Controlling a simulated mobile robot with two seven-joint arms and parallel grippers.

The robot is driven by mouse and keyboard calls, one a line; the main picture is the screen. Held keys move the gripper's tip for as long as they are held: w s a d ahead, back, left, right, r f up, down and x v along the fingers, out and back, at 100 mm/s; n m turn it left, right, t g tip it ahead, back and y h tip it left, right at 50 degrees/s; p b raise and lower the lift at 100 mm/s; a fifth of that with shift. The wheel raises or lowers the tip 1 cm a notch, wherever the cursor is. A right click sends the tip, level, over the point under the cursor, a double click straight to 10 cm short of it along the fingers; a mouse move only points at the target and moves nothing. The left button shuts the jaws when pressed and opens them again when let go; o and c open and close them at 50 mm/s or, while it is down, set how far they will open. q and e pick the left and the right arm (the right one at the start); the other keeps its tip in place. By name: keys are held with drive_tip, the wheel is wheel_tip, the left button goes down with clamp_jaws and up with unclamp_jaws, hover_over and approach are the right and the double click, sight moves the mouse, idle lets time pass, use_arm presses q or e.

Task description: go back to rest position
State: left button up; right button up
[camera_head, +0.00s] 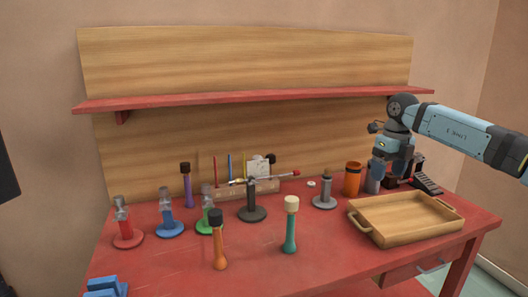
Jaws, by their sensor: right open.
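My right arm (455,132) comes in from the right edge, and its gripper (394,170) points down over the back right of the red table (165,270). The gripper is open. It hangs by a grey-blue cylinder (373,180) and some dark objects (427,184). I cannot tell whether it touches any of them, and its fingertips are partly lost against them. No object is clearly between its fingers. My left gripper is not in view.
A wooden tray (455,208) lies right of centre, an orange cup (353,179) behind it. Mallets with orange (219,250) and teal (290,230) handles stand in front. Several coloured-base stands (127,238) fill the left. A red shelf (260,98) overhangs the back.

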drive_tip(key=s+a+f+m+t+y, duration=0.1)
drive_tip(key=s+a+f+m+y, duration=0.1)
drive_tip(key=s+a+f+y, duration=0.75)
drive_tip(key=s+a+f+m+y, duration=0.3)
drive_tip(key=s+a+f+y, duration=0.3)
drive_tip(key=a+f, duration=0.7)
drive_tip(key=s+d+f+m+t+h, duration=0.3)
drive_tip(key=s+d+f+m+h, duration=0.1)
drive_tip(key=s+d+f+m, duration=0.4)
drive_tip(key=s+d+f+m+t+h, duration=0.3)
drive_tip(key=s+d+f+m+h, duration=0.2)
drive_tip(key=s+m, duration=0.6)
drive_tip(key=s+d+f+m+t+h, duration=0.2)
drive_tip(key=s+d+f+m+h, duration=0.2)
drive_tip(key=s+d+f+m, duration=0.4)
drive_tip(key=a+r+m+t, duration=0.2)
drive_tip(key=a+m, duration=0.4)
drive_tip(key=a, duration=0.6)
use_arm(q)
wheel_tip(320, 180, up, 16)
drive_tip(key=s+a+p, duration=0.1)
drive_tip(key=p, duration=2)
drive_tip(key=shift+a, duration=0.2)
use_arm(e)
wheel_tip(320, 180, up, 16)
drive_tip(key=shift+s+d+r, duration=0.25)
drive_tip(key=shift+s+d, duration=0.1)
drive_tip(key=shift+s, duration=0.05)
